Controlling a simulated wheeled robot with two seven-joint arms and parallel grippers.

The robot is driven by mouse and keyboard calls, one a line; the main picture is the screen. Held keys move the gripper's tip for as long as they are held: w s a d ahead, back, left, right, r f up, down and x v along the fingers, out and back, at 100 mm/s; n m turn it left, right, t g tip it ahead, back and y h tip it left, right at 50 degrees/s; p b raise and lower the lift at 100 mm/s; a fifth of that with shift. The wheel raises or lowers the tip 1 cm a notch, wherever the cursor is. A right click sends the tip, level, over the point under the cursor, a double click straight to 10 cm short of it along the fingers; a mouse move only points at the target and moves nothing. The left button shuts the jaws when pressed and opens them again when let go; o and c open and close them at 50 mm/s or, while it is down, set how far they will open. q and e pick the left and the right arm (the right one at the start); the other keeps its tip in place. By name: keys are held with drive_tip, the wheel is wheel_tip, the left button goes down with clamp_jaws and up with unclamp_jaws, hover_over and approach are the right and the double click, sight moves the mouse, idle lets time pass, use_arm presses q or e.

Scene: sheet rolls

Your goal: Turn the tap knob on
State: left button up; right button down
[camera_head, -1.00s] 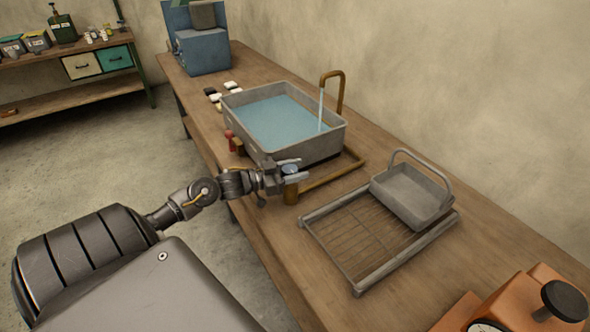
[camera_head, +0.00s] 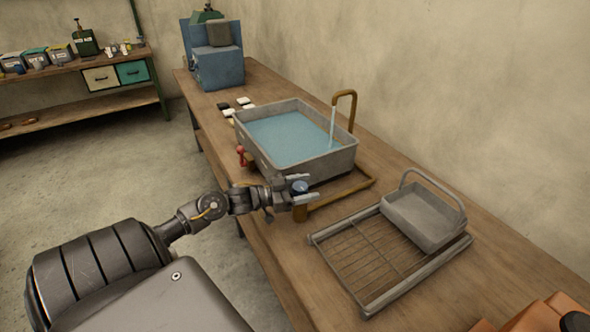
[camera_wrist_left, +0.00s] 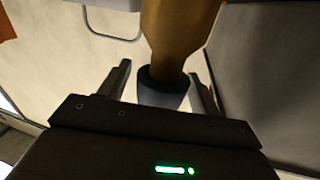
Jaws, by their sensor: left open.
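My left gripper (camera_head: 301,189) is open, with a finger on either side of the knob. In the left wrist view the dark blue knob (camera_wrist_left: 162,92) and brass post (camera_wrist_left: 178,35) show between the two fingers, with gaps beside the knob. A stream of water (camera_head: 332,125) runs from the brass spout (camera_head: 346,97) into the grey basin (camera_head: 300,168), which holds blue water. My right gripper is not in view.
A brass pipe (camera_head: 340,191) runs along the table beside the basin. A red-handled valve (camera_head: 242,155) is on the basin's left side. A wire rack (camera_head: 352,262) with a grey handled tray (camera_head: 425,222) stands to the right. The table's front edge lies under my arm.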

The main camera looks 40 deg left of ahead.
use_arm(q)
drive_tip(key=b+v, duration=0.1)
drive_tip(key=v, duration=0.9)
drive_tip(key=shift+s+a, duration=0.15)
drive_tip(key=shift+s, duration=0.05)
